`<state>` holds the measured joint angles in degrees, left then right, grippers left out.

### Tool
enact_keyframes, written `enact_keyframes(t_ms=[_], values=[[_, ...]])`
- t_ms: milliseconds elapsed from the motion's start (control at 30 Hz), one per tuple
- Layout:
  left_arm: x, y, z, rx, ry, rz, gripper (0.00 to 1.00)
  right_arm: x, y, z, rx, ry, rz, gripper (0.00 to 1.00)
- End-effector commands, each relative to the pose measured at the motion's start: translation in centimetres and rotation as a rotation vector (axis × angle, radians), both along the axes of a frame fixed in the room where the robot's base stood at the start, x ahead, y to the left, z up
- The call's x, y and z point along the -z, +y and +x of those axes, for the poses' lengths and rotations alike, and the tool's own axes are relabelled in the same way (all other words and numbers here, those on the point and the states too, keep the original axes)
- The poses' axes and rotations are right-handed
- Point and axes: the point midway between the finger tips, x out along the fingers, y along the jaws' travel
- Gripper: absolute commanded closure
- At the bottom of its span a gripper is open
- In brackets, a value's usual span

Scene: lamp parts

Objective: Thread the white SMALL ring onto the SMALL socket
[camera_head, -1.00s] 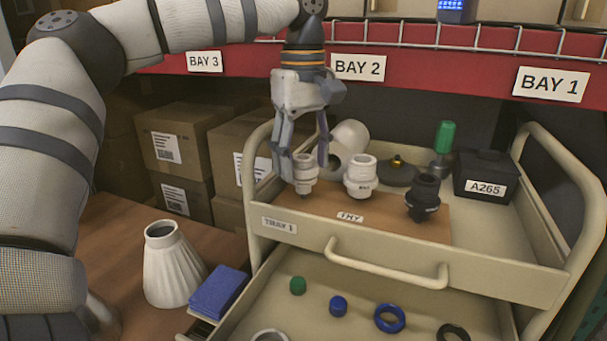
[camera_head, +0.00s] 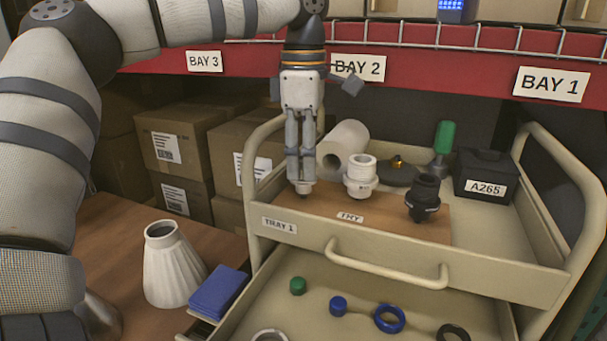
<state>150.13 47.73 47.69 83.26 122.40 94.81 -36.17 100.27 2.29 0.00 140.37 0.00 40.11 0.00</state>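A light small socket (camera_head: 304,188) stands at the left end of the brown board in the cart's upper tray. My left gripper (camera_head: 301,178) points straight down over it. Its fingers hide the socket's upper part, so I cannot see whether a white ring sits there. A whitish ring (camera_head: 268,335) is cut off at the bottom edge, in the drawer. My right gripper is not in view.
The open drawer holds a green cap (camera_head: 298,286), a blue cap (camera_head: 338,306), a blue ring (camera_head: 390,319) and a black ring (camera_head: 453,333). Behind the sockets are a white cylinder (camera_head: 350,138) and a black box (camera_head: 484,175). A white shade (camera_head: 174,265) stands left.

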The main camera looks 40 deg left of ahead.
Motion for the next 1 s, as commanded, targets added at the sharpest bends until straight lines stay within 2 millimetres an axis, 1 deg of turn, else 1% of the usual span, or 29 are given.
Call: enact_keyframes(t_ms=[67, 133, 200, 300, 400, 600, 667, 767, 800, 900, 1000], values=[[0.09, -0.04, -0.05, 0.028, 0.003, -0.002, 1.00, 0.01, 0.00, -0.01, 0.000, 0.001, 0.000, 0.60], [0.15, -0.07, -0.08, 0.158, 0.004, -0.004, 1.00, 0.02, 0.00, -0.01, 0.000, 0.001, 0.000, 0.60], [0.20, -0.04, -0.13, 0.337, 0.004, -0.003, 1.00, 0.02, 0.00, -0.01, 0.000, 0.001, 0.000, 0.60], [0.24, -0.08, -0.15, 0.529, 0.004, -0.003, 1.00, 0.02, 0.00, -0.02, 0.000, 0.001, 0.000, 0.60], [0.26, -0.07, -0.18, 0.604, 0.006, -0.002, 1.00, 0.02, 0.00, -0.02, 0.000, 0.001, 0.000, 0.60], [0.27, -0.07, -0.19, 0.606, 0.006, -0.002, 1.00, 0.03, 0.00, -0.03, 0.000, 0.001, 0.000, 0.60], [0.30, -0.07, -0.20, 0.644, 0.006, -0.002, 1.00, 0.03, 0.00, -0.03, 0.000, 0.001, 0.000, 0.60], [0.37, -0.03, -0.25, 0.861, 0.007, -0.003, 1.00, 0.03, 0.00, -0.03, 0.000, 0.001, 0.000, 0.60], [0.40, -0.04, -0.25, 0.958, 0.005, -0.004, 1.00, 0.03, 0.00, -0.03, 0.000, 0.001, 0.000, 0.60], [0.41, -0.02, -0.30, 1.140, 0.006, -0.003, 1.00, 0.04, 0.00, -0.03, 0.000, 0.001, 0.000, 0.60], [0.42, 0.01, -0.32, 1.206, 0.007, -0.003, 1.00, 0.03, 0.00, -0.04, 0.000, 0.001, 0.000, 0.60]])
